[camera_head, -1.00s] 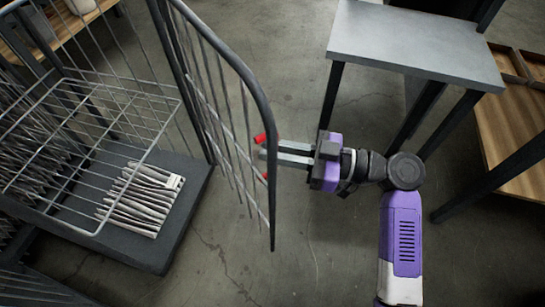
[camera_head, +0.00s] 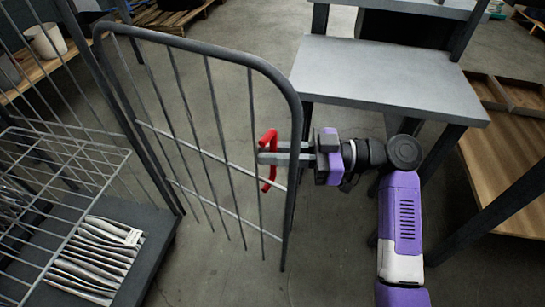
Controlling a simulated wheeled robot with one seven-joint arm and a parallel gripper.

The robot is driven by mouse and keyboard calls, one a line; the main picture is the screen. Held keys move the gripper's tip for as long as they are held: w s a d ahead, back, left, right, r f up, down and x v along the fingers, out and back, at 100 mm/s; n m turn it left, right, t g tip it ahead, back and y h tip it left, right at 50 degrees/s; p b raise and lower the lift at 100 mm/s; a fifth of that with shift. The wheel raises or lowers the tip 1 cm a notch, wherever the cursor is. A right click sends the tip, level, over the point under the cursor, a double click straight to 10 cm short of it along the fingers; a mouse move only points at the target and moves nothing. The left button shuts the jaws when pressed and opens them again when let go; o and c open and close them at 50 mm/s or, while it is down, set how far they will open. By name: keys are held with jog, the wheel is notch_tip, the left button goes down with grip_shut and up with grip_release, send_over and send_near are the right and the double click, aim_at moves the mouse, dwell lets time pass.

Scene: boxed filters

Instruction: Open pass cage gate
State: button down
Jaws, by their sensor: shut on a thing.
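The cage gate (camera_head: 207,148) is a grey wire-barred panel with a rounded dark frame, standing ajar from the cage's dark post. A red handle (camera_head: 269,143) is on the gate's free-edge side. My gripper (camera_head: 270,153), at the end of my purple and black arm, is shut on the red handle. The fingers partly cover the handle's middle. The cage (camera_head: 62,165) is at the left, with a wire basket and a dark base (camera_head: 150,262).
Several boxed filters (camera_head: 95,255) lie in a row on the cage base. A grey table (camera_head: 385,78) stands behind my arm at the right, its dark legs close to my arm. A wooden shelf (camera_head: 505,150) is at the far right. Bare floor lies in front of the gate.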

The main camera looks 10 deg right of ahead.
jog(key=c, duration=1.5)
grip_release()
jog(key=shift+o, duration=0.2)
jog(key=s+d+p, duration=0.1)
jog(key=d, duration=0.6)
jog(key=shift+d+p, duration=0.3)
jog(key=shift+d, duration=0.05)
jog(key=shift+s, duration=0.1)
